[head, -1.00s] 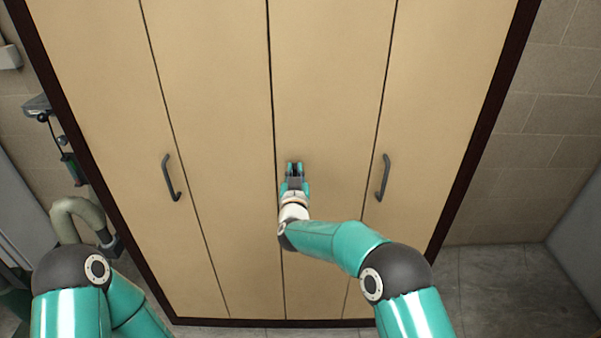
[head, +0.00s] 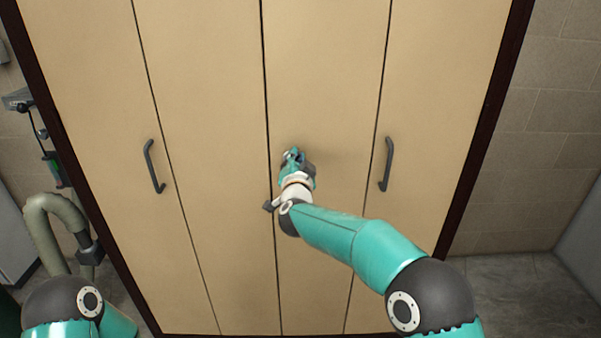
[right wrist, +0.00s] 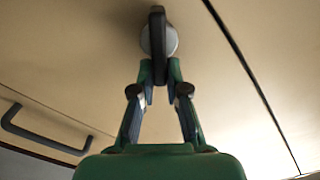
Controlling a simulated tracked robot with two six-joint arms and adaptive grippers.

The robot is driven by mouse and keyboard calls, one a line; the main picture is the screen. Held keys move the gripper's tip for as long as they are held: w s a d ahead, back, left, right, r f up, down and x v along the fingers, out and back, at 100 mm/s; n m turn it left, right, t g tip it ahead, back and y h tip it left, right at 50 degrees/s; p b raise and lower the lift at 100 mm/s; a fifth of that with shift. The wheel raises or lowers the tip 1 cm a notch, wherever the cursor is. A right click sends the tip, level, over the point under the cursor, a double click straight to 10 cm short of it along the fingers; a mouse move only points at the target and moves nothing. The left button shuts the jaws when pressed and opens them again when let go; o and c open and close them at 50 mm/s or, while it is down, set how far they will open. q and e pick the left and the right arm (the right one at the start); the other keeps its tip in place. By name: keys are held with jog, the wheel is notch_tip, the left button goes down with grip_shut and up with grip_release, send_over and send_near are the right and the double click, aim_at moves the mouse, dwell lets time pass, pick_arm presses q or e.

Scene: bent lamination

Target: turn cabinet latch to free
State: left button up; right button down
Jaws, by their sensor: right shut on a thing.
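The cabinet latch (right wrist: 157,20) is a dark lever on a round silver base, mounted on a beige door panel in the right wrist view. My right gripper (right wrist: 160,75) is shut on the lever, with one fingertip on each side of it. In the wrist view the lever lines up with the gripper. In the head view my right gripper (head: 293,158) is against the door just right of the middle seam, and it hides the latch. My left gripper is out of view; only part of the left arm shows at the lower left.
The tall beige cabinet (head: 210,110) has a dark frame and several panels. A dark bar handle (head: 153,167) is on the left and another bar handle (head: 386,164) is right of my gripper. A thick hose (head: 45,225) stands at the left. Floor is clear at the lower right.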

jog(key=shift+d+f+m+b, duration=0.1)
jog(key=shift+f+m+b, duration=0.3)
jog(key=shift+m+b, duration=1.2)
jog(key=shift+d+f+m+b, duration=0.15)
jog(key=shift+f+m+b, duration=0.3)
jog(key=shift+m+b, duration=1.05)
jog(key=shift+d+f+m+b, duration=0.1)
jog(key=shift+f+m+b, duration=0.3)
jog(key=shift+m+b, duration=1.2)
jog(key=shift+m, duration=0.3)
jog(key=c, duration=1.2)
grip_release()
jog(key=shift+w, duration=0.1)
jog(key=shift+r, duration=0.1)
jog(key=s, duration=1.2)
